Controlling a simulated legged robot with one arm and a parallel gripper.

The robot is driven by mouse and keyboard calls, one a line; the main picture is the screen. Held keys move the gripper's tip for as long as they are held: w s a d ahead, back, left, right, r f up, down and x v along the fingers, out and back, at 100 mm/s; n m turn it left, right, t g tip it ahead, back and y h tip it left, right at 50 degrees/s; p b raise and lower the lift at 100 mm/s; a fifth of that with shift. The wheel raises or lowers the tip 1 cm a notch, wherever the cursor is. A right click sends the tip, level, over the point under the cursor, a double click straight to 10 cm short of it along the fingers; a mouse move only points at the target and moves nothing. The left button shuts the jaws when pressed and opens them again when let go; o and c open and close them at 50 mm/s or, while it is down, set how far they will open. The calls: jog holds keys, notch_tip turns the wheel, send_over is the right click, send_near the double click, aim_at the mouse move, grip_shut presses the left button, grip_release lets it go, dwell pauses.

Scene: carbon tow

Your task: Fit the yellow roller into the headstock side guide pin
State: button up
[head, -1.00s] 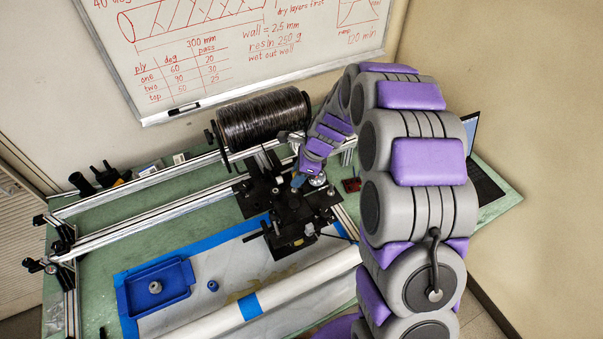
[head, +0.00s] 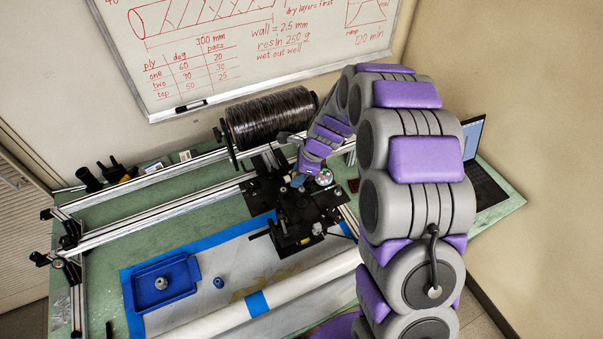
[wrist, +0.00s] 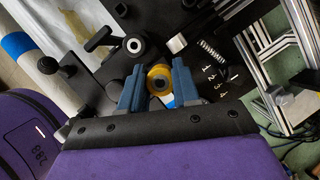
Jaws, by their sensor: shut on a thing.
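In the wrist view the yellow roller (wrist: 159,77) sits between the blue fingertips of my gripper (wrist: 158,84), which are shut on it. It is over or against the black carriage plate (wrist: 98,68). I cannot tell whether a guide pin is in its bore. A round black part with a pale centre (wrist: 134,45) is beside it, up and to the left. In the head view my gripper (head: 298,181) is low at the black carriage (head: 292,228), below the spool; the roller cannot be made out there. I cannot tell which pin is the headstock side one.
A spool of black tow (head: 270,115) stands behind the carriage. A spring (wrist: 212,51) and the numbers 1 to 4 are right of the roller. Aluminium rails (head: 150,218) cross the bench. A blue tray (head: 180,275) holds a grey part; a small blue part (head: 218,282) lies beside it.

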jog(key=shift+a, duration=0.4)
jog(key=shift+d+p, duration=0.3)
jog(key=shift+d, duration=0.5)
jog(key=shift+a+f, duration=0.4)
jog(key=shift+a, duration=0.3)
jog(key=shift+d+f, duration=0.15)
jog(key=shift+d, duration=0.35)
jog(key=shift+r, duration=0.2)
jog(key=shift+r+p, duration=0.1)
jog(key=shift+p, duration=0.3)
jog(key=shift+a, duration=0.35)
jog(key=shift+d, duration=0.7)
